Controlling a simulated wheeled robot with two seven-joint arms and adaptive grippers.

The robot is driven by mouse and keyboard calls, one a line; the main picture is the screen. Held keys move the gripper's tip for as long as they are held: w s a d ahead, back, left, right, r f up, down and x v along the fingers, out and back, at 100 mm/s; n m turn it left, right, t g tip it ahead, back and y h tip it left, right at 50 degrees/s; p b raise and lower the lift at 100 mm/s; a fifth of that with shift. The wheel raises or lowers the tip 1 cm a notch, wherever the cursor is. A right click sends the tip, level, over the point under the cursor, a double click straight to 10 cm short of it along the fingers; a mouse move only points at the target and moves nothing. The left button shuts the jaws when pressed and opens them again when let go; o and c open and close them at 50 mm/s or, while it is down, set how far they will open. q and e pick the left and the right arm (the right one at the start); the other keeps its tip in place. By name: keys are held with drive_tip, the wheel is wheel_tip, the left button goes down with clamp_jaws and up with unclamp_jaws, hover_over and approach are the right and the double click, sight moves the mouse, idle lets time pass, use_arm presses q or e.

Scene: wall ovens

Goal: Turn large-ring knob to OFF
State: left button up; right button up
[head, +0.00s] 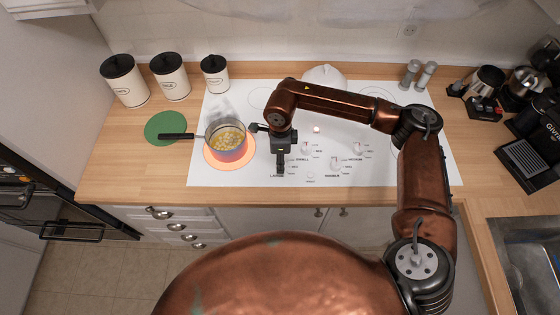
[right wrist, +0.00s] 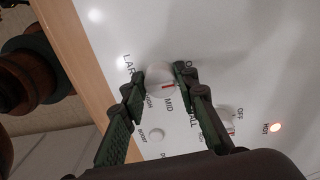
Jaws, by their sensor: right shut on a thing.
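The large-ring knob (right wrist: 158,76) is white with a red mark and sits on the white cooktop between my right fingertips. Lettering beginning "LAR" lies beside it, and the red mark is near the word MID. My right gripper (right wrist: 160,80) is shut on this knob, one finger on each side. In the head view my right gripper (head: 280,160) reaches down at the cooktop's front left and hides the knob. A pot (head: 228,148) of yellow food stands on a glowing orange ring (head: 212,160) just left of it. My left gripper is not in view.
Other white knobs (head: 306,148) stand to the right on the cooktop (head: 205,177). The pot's black handle (head: 175,136) points left over a green mat (head: 160,122). Canisters (head: 169,77) stand behind.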

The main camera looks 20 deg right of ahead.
drive_tip(key=o, duration=1.1)
drive_tip(key=shift+r, duration=0.1)
drive_tip(key=r, duration=1.2)
drive_tip(key=shift+w, duration=0.2)
drive_tip(key=shift+f, duration=0.1)
